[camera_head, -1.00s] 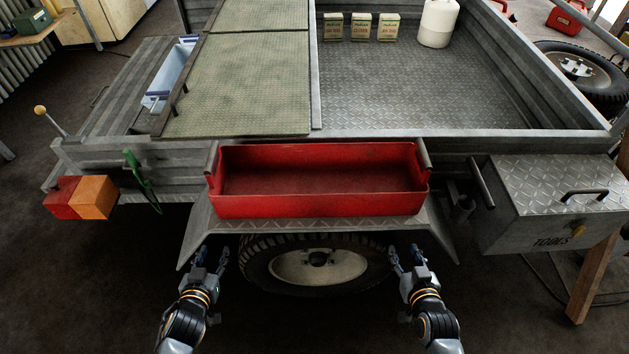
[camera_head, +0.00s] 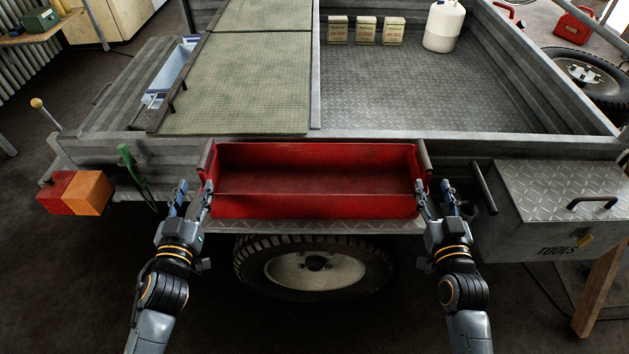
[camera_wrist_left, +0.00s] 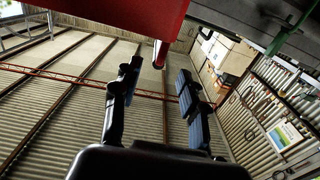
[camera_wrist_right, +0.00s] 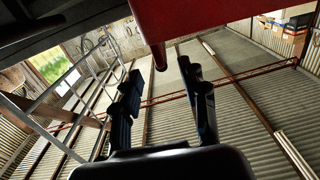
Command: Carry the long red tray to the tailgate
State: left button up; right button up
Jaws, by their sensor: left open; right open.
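The long red tray (camera_head: 318,205) sits level and empty on the grey fender (camera_head: 320,227) above the wheel. It has a bar handle at its left end (camera_head: 207,158) and one at its right end (camera_head: 423,157). My left gripper (camera_head: 194,190) is open at the left end, below the handle. My right gripper (camera_head: 435,190) is open at the right end, also below the handle. In the left wrist view, the tray (camera_wrist_left: 120,20) and handle tip lie beyond the open fingers. The right wrist view shows the tray (camera_wrist_right: 205,14) similarly. A ribbed grey panel (camera_head: 115,85) at left looks like the lowered tailgate.
A green lever (camera_head: 135,175) and an orange-red lamp (camera_head: 78,193) stand left of my left gripper. A tool box (camera_head: 550,195) is close on the right. The trailer bed holds small boxes (camera_head: 366,31) and a white canister (camera_head: 443,25); its middle is clear.

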aim_at(205, 154)
pick_arm(q)
jog(key=w, duration=1)
jog(key=shift+w, duration=0.4)
pick_arm(e)
jog(key=w, duration=1)
jog(key=shift+w, duration=0.4)
pick_arm(q)
grip_shut()
pick_arm(e)
grip_shut()
pick_arm(q)
jog(key=shift+r, duration=0.1)
pick_arm(e)
jog(key=shift+r, duration=0.1)
